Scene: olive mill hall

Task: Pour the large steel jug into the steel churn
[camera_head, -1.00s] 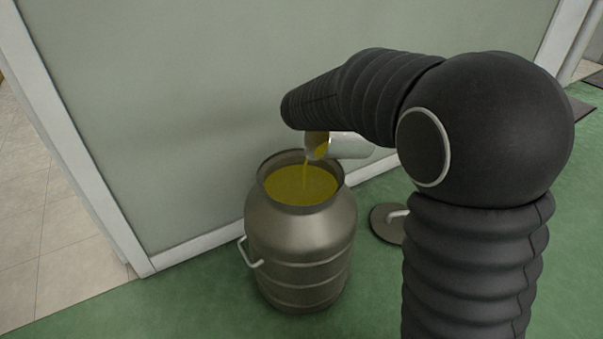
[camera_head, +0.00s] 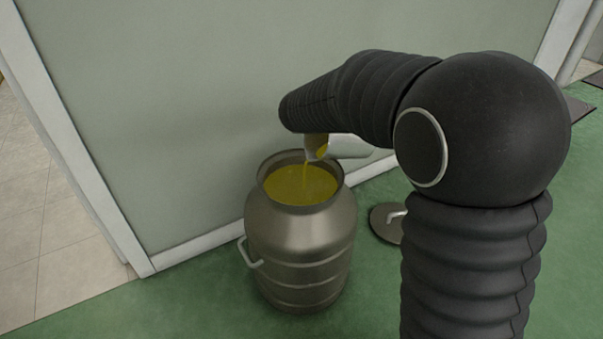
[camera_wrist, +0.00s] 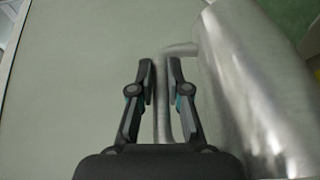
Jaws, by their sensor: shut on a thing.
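The large steel jug (camera_head: 350,147) is tipped on its side above the steel churn, its mouth to the left. A thin stream of yellow-green oil (camera_head: 304,177) runs from it into the churn. The steel churn (camera_head: 300,240) stands upright on the green floor with its mouth open, and oil fills it to near the neck. In the wrist view my gripper (camera_wrist: 160,72) is shut on the handle (camera_wrist: 163,105) of the jug, whose shiny body (camera_wrist: 255,90) lies to the right. In the head view my arm hides the gripper and part of the jug.
A round lid with a handle (camera_head: 387,224) lies on the floor right of the churn. A pale green wall (camera_head: 200,110) with a white skirting stands close behind the churn. Green floor is clear in front; beige tiles (camera_head: 45,220) lie to the left.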

